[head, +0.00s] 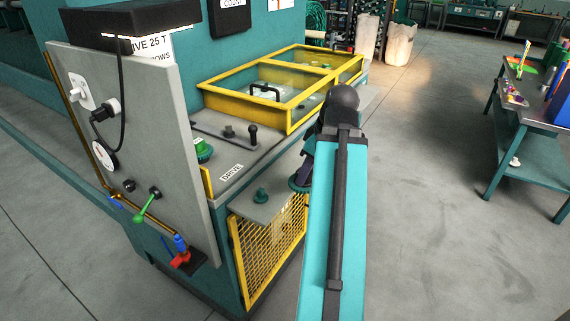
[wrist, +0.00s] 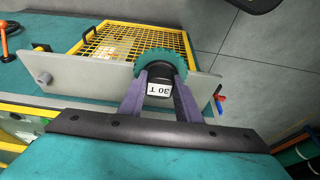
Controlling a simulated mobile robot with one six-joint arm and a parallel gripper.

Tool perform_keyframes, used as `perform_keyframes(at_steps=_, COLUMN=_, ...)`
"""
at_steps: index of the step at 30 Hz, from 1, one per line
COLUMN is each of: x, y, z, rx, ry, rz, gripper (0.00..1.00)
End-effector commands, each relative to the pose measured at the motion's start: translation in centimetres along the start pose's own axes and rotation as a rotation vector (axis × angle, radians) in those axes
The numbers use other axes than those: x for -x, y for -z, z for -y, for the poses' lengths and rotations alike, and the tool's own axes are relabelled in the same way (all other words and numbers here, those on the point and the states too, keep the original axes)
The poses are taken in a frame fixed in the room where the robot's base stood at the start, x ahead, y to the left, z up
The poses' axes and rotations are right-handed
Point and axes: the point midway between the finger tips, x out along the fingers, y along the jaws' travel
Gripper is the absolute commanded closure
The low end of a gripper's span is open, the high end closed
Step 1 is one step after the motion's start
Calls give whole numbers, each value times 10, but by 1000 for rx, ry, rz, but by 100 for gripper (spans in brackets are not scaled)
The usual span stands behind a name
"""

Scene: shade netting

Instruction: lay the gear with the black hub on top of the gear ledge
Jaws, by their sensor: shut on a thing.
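My gripper (head: 304,172) is shut on a teal toothed gear (head: 298,186). In the wrist view its purple fingers (wrist: 160,92) clasp the gear's black hub (wrist: 156,72), which has a white "30 T" label, with the teal teeth (wrist: 165,57) around it. The grey gear ledge (head: 268,210) juts from the machine's side above a yellow mesh guard. A small peg (head: 261,194) stands on it. In the wrist view the ledge (wrist: 88,82) shows on both sides of the gear, behind it. I cannot tell whether the gear touches the ledge. My arm hides part of this area.
The machine top has a yellow-framed cover (head: 225,102), a black-knobbed lever (head: 252,135) and a green part (head: 202,150). A grey upright panel (head: 130,140) with cables and a gauge stands at left. Open floor and a teal workbench (head: 535,120) lie right.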

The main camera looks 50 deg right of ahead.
Motion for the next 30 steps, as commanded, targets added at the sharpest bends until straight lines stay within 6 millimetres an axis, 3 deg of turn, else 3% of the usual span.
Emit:
perform_keyframes(at_steps=14, x=-1, y=14, z=8, rx=24, ry=8, rz=-1, gripper=100)
perform_keyframes(at_steps=30, x=-4, y=23, z=-2, rx=27, ry=11, rz=-2, gripper=100)
